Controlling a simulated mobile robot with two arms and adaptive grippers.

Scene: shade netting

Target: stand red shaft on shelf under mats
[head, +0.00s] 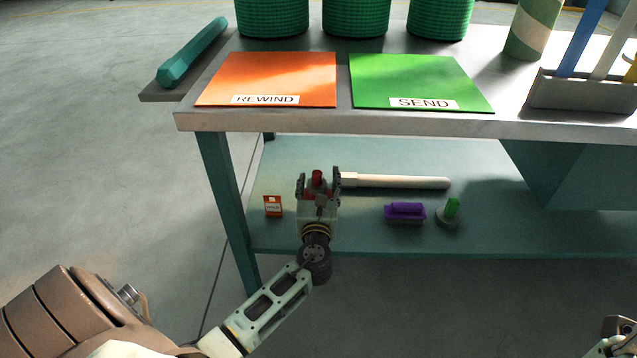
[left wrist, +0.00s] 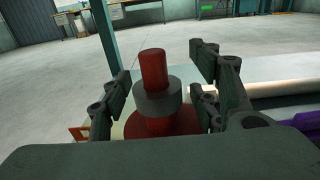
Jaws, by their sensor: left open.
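The red shaft (head: 317,176) stands upright on the lower shelf (head: 375,232), which lies under the mats. In the left wrist view the red shaft (left wrist: 153,67) has a dark grey collar and a wide red base. My left gripper (head: 318,184) is open, with one finger on each side of the shaft; gaps show between fingers and shaft. The orange REWIND mat (head: 265,75) and green SEND mat (head: 415,78) lie on the tabletop above. Part of my right arm (head: 615,342) shows at the bottom right corner; its fingertips are not clear.
On the shelf are a pale rod (head: 400,182), a purple brush-like block (head: 404,212), a green-handled round item (head: 450,212) and a small orange card (head: 273,206). The table leg (head: 225,190) stands left of my gripper. The tabletop's front edge (head: 350,124) overhangs the shelf.

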